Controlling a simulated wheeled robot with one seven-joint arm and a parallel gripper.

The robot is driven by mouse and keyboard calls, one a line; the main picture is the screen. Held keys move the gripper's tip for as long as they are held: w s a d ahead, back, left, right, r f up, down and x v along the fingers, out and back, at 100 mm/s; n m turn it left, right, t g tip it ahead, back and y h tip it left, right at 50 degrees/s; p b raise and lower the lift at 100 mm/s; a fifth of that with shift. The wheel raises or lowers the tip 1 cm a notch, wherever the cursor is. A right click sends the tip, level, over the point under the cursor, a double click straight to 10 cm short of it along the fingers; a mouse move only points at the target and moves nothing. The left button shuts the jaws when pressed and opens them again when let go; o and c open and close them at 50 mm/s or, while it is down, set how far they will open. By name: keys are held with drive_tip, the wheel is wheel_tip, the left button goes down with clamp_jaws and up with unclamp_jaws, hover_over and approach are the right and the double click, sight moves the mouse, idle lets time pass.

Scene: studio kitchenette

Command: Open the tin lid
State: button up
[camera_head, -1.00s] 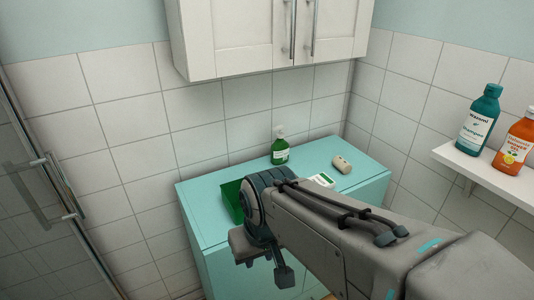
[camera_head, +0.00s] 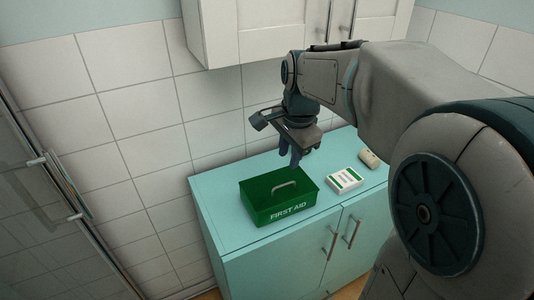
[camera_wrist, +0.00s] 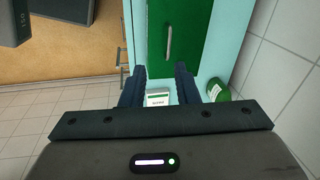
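The green tin (camera_head: 268,212) marked FIRST AID stands on the teal cabinet top, with its lid shut. A grey bar handle (camera_head: 285,188) is on the lid. In the wrist view, the tin (camera_wrist: 184,40) is ahead of the fingertips, and its handle (camera_wrist: 169,43) lies nearly in line with the gap between them. My gripper (camera_head: 294,163) is above the cabinet, higher than the tin and near its back right side, pointing down. The wrist view shows my gripper (camera_wrist: 162,70) open with nothing between its fingers. The tin's inside is hidden.
A white and green box (camera_head: 345,180) lies right of the tin, with a beige roll-like object (camera_head: 369,159) beyond it. A green bottle (camera_wrist: 217,89) shows in the wrist view. The teal cabinet top (camera_head: 217,190) is bare left of the tin. A white wall cabinet (camera_head: 235,35) hangs above.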

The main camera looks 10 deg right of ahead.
drive_tip(key=w+m, duration=0.1)
drive_tip(key=w, duration=0.1)
approach(279, 187)
drive_tip(key=shift+m, duration=0.3)
drive_tip(key=f, duration=0.2)
drive_tip(key=w+f, duration=0.1)
drive_tip(key=f, duration=0.4)
drive_tip(key=shift+w+a+f, duration=0.1)
drive_tip(key=shift+w+a, duration=0.05)
drive_tip(key=shift+w, duration=0.15)
clamp_jaws()
